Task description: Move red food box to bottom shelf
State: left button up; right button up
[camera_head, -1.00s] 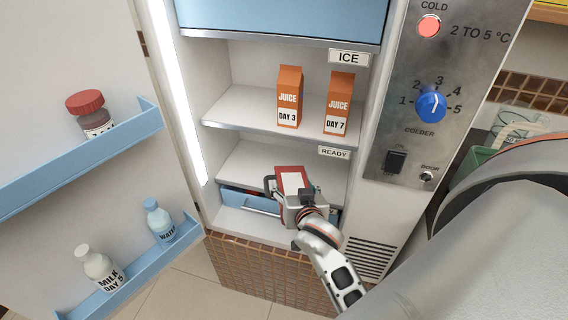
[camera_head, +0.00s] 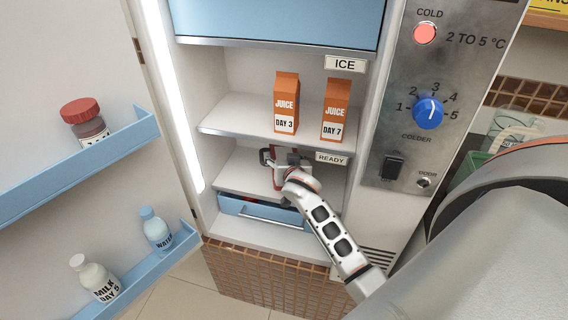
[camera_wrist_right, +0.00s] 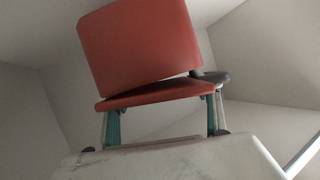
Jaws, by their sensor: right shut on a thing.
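The red food box (camera_wrist_right: 140,45) fills the upper middle of the right wrist view, with a red rim or lid below its main face. My right gripper (camera_wrist_right: 163,112) is shut on it, with one finger on each side. In the head view, my right gripper (camera_head: 280,162) reaches into the compartment under the juice shelf, over the lower white shelf (camera_head: 236,176). My gripper and wrist hide most of the box there. I cannot tell whether the box touches the shelf. My left gripper is not in view.
Two juice cartons, day 3 (camera_head: 286,100) and day 7 (camera_head: 335,108), stand on the shelf above. A blue drawer (camera_head: 240,208) sits beneath the lower shelf. The open door holds bottles in blue racks (camera_head: 185,240) at left. The control panel (camera_head: 400,150) borders the opening at right.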

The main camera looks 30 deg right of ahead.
jog(key=shift+w+d+r, duration=0.15)
jog(key=shift+w+d, duration=0.1)
jog(key=shift+w, duration=0.2)
jog(key=shift+w+f, duration=0.2)
jog(key=shift+f, duration=0.15)
jog(key=shift+f+b, duration=0.45)
jog(key=shift+f, duration=1)
